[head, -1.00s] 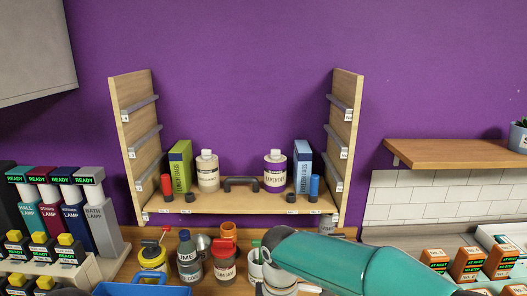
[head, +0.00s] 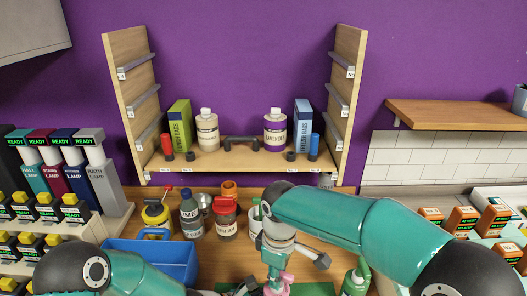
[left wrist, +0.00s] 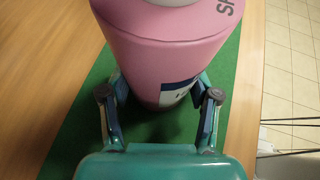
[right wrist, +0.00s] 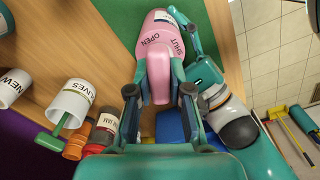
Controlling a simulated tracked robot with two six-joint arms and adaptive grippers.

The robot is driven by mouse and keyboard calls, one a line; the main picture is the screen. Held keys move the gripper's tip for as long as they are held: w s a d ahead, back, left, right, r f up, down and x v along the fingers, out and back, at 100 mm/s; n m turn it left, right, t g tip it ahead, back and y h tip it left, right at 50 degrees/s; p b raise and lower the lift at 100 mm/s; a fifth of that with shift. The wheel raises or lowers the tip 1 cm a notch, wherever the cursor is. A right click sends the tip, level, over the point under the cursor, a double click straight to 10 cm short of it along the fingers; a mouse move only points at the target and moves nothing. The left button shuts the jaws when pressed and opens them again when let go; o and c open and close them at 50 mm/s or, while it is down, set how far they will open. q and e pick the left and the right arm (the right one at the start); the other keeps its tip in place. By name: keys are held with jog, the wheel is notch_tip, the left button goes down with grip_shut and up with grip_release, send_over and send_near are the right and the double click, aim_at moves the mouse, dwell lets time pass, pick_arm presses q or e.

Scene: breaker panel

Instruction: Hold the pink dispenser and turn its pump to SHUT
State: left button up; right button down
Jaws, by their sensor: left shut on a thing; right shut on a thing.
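The pink dispenser (left wrist: 165,50) stands between the fingers of my left gripper (left wrist: 160,95), which is shut on its body. In the right wrist view the dispenser's top (right wrist: 160,40) carries the words OPEN and SHUT. Its pink pump (right wrist: 158,80) is between the fingers of my right gripper (right wrist: 160,92), shut on it. I cannot tell which word the pump lines up with. In the head view only a little pink (head: 277,288) shows at the bottom edge, below my right arm; most of the dispenser is hidden or out of frame.
A green mat (left wrist: 130,125) lies under the dispenser on the wooden table. A blue bin (head: 165,258), a dark bottle (head: 190,215) and a red-lidded jar (head: 226,218) stand close behind the arms. A green bottle (head: 356,278) is at the right. Shelves hold more bottles farther back.

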jog(key=shift+m, duration=0.9)
jog(key=shift+m, duration=1.7)
jog(key=shift+m, duration=0.9)
jog(key=shift+d+m, duration=0.1)
jog(key=shift+m, duration=0.7)
jog(key=m, duration=0.3)
jog(key=shift+m, duration=0.3)
